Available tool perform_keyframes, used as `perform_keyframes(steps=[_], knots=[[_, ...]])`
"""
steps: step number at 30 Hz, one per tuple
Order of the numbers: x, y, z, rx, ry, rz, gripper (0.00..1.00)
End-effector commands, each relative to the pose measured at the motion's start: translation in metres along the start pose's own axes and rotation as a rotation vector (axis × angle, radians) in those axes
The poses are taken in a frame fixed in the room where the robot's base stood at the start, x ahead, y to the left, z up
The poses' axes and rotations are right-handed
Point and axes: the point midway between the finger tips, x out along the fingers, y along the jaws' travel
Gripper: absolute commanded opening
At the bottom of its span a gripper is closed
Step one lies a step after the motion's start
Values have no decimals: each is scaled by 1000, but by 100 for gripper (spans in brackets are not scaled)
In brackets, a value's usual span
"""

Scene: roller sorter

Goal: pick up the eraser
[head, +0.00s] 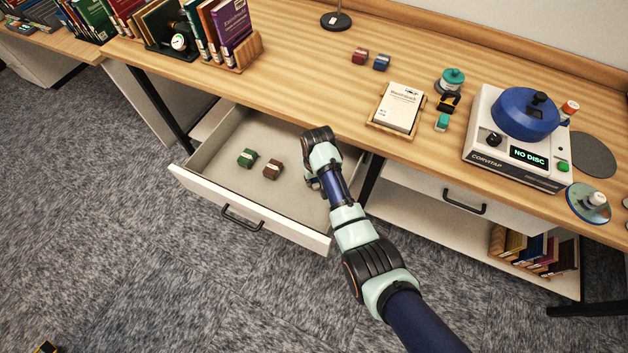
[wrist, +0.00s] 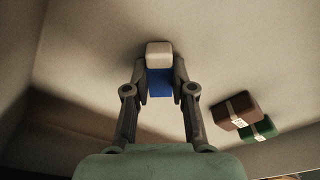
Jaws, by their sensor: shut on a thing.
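In the wrist view my gripper (wrist: 160,88) is shut on the eraser (wrist: 159,56), a small block with a white end and a blue sleeve. The fingers press on the two sides of the blue part. The eraser is above or on the pale floor of the open drawer; I cannot tell whether it touches. In the head view my arm reaches into the right part of the drawer, and the wrist hides the eraser and the fingertips.
The open drawer (head: 285,229) also holds a green block (head: 247,158) and a brown block (head: 272,169), left of my arm. The desk edge overhangs the drawer's back. On the desk are a notepad (head: 401,104) in a tray and a white machine (head: 505,150).

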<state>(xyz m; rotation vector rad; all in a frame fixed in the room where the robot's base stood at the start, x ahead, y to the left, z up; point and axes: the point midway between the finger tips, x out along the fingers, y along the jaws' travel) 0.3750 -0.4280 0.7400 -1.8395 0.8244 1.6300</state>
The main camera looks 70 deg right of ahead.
Motion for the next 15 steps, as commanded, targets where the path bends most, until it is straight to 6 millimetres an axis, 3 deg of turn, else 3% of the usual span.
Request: perform_keyframes(steps=[5,8,15], knots=[[-3,0,-1,0,1,0,0],[-18,0,-3,0,4,0,0],[-92,0,-13,0,5,0,0]])
